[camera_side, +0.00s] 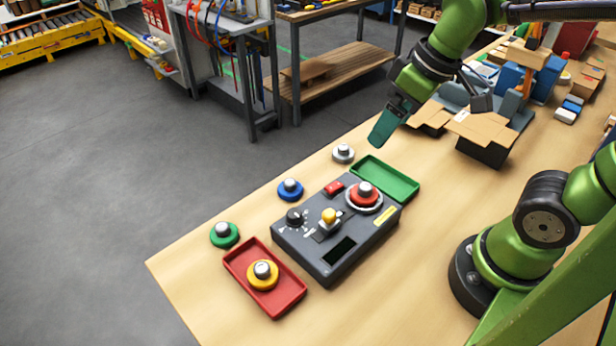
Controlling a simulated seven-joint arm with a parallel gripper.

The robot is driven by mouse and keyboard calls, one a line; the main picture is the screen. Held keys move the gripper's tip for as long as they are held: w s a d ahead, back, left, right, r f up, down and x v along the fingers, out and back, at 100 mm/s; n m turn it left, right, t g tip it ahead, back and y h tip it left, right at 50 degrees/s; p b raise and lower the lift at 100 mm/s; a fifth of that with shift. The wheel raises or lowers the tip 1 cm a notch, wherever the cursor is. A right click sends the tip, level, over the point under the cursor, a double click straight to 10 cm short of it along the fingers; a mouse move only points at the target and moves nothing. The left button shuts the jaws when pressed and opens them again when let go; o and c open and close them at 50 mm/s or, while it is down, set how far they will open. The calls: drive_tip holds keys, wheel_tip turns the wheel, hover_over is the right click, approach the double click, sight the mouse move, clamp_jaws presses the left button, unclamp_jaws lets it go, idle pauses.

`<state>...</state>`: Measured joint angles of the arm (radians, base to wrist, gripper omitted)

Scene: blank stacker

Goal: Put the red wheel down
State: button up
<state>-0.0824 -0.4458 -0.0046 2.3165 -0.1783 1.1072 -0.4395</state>
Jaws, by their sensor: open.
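The red wheel (363,195), with a grey knob on top, sits on a round light-rimmed seat at the far right end of the dark grey control box (345,265). My gripper (383,135) is above and behind the box, up and to the right of the red wheel and apart from it. Its teal fingers point down to the left, and it is open with nothing seen in it. The inside faces of the fingers are hard to make out from this side.
A green tray (412,193) lies empty behind the box. A red tray (232,262) holds a yellow wheel (262,280). Green (224,238), blue (290,193) and grey (343,155) wheels stand along the table's left edge. Cardboard boxes (481,130) stand at the back right.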

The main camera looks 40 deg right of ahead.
drive_tip(key=shift+s+d+r+m+t+y, duration=0.1)
drive_tip(key=shift+s+r+m+t, duration=0.35)
drive_tip(key=shift+m, duration=0.55)
drive_tip(key=shift+s+d+r+m+t+y, duration=0.15)
drive_tip(key=shift+s+r+m+t, duration=0.15)
drive_tip(key=shift+m+t, duration=0.55)
drive_tip(key=shift+s+d+r+m+t+y, duration=0.1)
drive_tip(key=shift+s+r+m+t, duration=0.25)
drive_tip(key=shift+m, duration=0.8)
